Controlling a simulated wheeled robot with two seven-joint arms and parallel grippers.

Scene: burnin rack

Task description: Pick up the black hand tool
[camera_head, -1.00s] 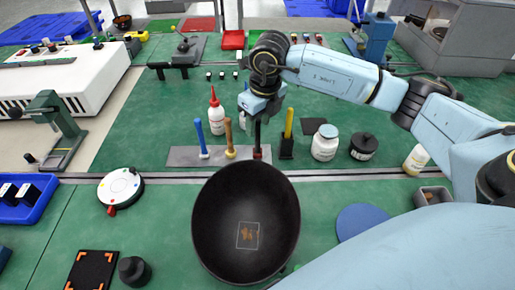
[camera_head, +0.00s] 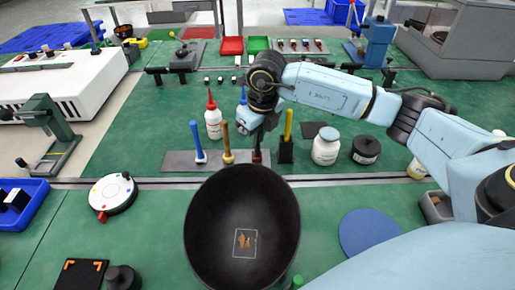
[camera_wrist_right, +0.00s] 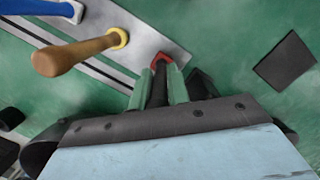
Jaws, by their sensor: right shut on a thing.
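The black hand tool (camera_head: 257,155) stands upright at the right end of a grey plate (camera_head: 180,162), with a red collar at its base. My right gripper (camera_head: 258,138) is around its dark handle from above. In the right wrist view, the gripper's two greenish fingers (camera_wrist_right: 161,88) are shut on the black hand tool (camera_wrist_right: 159,86), with the red collar just beyond the fingertips. The tool's upper end is hidden by the gripper. It still appears to be at its place on the plate. My left gripper is not in view.
A blue-handled tool (camera_head: 198,143) and a wooden-handled tool (camera_head: 227,142) stand to the left on the plate. A yellow-handled tool (camera_head: 288,125) in a black block stands close on the right. A white jar (camera_head: 326,146) and a red-tipped bottle (camera_head: 213,122) are nearby.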

